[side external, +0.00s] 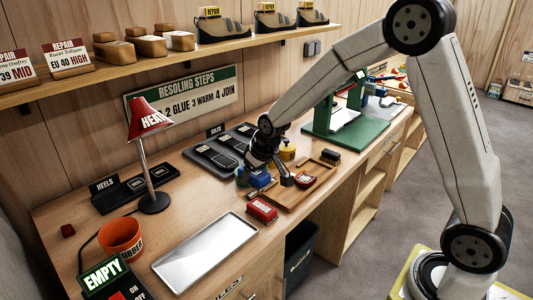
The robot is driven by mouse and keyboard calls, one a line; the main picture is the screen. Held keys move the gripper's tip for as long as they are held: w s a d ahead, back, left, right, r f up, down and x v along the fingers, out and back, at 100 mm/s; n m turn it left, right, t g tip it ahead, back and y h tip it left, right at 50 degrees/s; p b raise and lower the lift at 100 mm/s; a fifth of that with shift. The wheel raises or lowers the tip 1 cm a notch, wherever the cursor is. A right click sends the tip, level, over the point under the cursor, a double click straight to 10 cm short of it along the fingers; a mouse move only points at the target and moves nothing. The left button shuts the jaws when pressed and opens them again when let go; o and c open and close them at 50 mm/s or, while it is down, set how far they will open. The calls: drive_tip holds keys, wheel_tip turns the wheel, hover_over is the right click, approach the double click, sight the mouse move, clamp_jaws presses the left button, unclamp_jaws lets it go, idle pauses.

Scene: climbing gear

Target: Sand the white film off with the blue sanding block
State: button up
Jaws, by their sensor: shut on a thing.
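My gripper (262,168) is low over the bench, at the left end of a shallow wooden tray (291,205). It is shut on the blue sanding block (260,180), which shows just under its fingers. The fingers hide part of the block, and I cannot tell whether it touches the surface below. A red piece with a pale mark (305,181) lies in the tray, to the right of my gripper. The white film is too small to make out from here.
A red block with white lettering (262,210) and a metal tray (206,252) lie in front. A teal round thing (241,176) and a yellow pot (287,152) stand close to my gripper.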

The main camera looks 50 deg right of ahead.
drive_tip(key=d+f+m+h, duration=0.1)
drive_tip(key=d+m+h, duration=0.1)
drive_tip(key=d+m, duration=0.4)
drive_tip(key=m+g+h, duration=0.3)
drive_tip(key=m+g, duration=0.1)
drive_tip(key=m, duration=0.8)
hover_over(301, 181)
drive_tip(key=shift+a+f+y, duration=0.3)
drive_tip(key=shift+a, duration=0.05)
drive_tip(key=shift+f, duration=0.1)
drive_tip(key=shift+f, duration=3.1)
drive_tip(key=shift+x, duration=0.95)
drive_tip(key=shift+s+d+f, duration=0.1)
drive_tip(key=shift+d, duration=2.7)
drive_tip(key=a, duration=0.6)
drive_tip(key=shift+a, duration=0.25)
wheel_tip(301, 181, up, 8)
